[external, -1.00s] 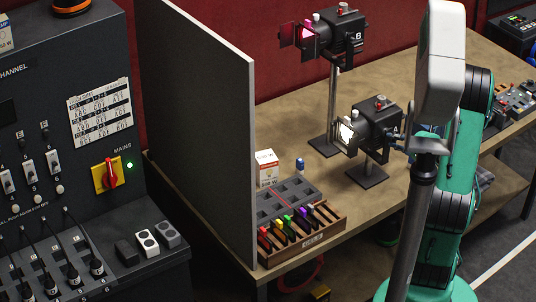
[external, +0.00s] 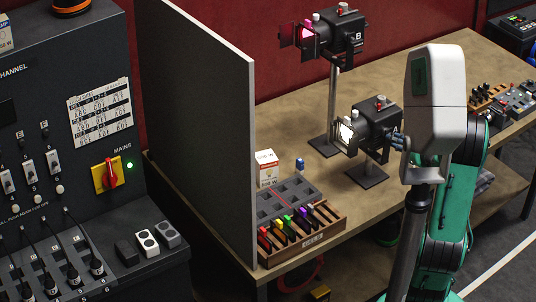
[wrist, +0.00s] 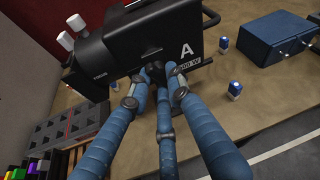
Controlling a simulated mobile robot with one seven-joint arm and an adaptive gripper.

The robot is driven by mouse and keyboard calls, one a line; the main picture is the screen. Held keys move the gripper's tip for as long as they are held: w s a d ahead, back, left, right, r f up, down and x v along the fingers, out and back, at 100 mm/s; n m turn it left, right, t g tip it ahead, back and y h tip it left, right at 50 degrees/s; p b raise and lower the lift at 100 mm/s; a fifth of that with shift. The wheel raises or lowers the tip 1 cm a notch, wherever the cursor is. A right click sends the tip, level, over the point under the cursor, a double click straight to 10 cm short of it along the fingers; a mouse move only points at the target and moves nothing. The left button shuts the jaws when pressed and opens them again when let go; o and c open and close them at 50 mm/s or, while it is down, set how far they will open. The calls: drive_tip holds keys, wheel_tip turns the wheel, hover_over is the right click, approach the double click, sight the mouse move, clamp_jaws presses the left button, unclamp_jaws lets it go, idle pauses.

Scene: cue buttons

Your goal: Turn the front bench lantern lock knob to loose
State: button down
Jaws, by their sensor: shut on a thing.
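The front bench lantern (external: 376,126) is a black box on a short stand, its lens lit. In the wrist view its black housing (wrist: 150,38), marked "A" and "500 W", fills the top middle. My gripper (external: 398,142) is at the lantern's right side in the external view. In the wrist view the blue fingers of my gripper (wrist: 155,78) close together on a small dark lock knob (wrist: 154,68) on the side of the housing. The fingers cover most of the knob, and its setting cannot be read.
A second lantern (external: 340,32), marked "B", stands behind on a taller stand. A grey partition (external: 195,130) and a gel tray (external: 338,226) are to the left. In the wrist view a blue box (wrist: 268,40) and small blue-and-white bottles (wrist: 234,90) sit on the bench.

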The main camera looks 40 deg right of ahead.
drive_tip(key=c, duration=1.7)
unclamp_jaws()
drive_tip(key=shift+o, duration=0.2)
drive_tip(key=shift+r, duration=0.1)
wheel_tip(320, 180, up, 10)
